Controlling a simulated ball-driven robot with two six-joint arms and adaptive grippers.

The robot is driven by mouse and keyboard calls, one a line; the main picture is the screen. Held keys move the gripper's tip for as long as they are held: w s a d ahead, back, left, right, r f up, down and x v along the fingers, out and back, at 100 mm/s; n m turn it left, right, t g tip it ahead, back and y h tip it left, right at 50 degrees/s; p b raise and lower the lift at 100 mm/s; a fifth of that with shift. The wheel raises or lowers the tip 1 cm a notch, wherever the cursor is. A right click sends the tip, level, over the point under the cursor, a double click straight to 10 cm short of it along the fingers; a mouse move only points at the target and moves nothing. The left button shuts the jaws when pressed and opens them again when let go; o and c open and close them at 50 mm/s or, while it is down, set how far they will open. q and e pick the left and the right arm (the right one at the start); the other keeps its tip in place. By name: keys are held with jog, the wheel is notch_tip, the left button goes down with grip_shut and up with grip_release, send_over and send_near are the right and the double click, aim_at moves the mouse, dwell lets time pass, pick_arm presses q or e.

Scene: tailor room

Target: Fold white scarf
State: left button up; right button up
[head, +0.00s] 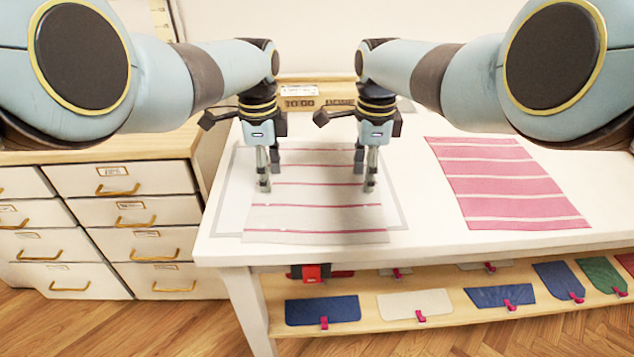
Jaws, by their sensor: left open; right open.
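A white scarf with thin red stripes (318,212) lies flat on the white table. Its near edge reaches close to the table's front edge, and its far part is partly hidden behind my grippers. My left gripper (265,188) points down at the scarf's left edge, open. My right gripper (369,188) points down near the scarf's right edge, open. Both fingertips are at or just above the cloth; I cannot tell whether they touch it. No cloth is visibly lifted.
A pink scarf with white stripes (505,185) lies flat on the right of the white table (425,240). A drawer cabinet (125,200) stands left. Folded coloured cloths lie on the lower shelf (370,320).

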pick_arm(q)
jog(key=shift+s, duration=0.2)
jog(key=shift+c, duration=1.1)
pick_arm(e)
jog(key=shift+s, duration=0.2)
jog(key=shift+c, duration=1.1)
pick_arm(q)
jog(key=shift+s+f, duration=0.1)
grip_shut()
pick_arm(e)
jog(key=shift+s+f, duration=0.1)
grip_shut()
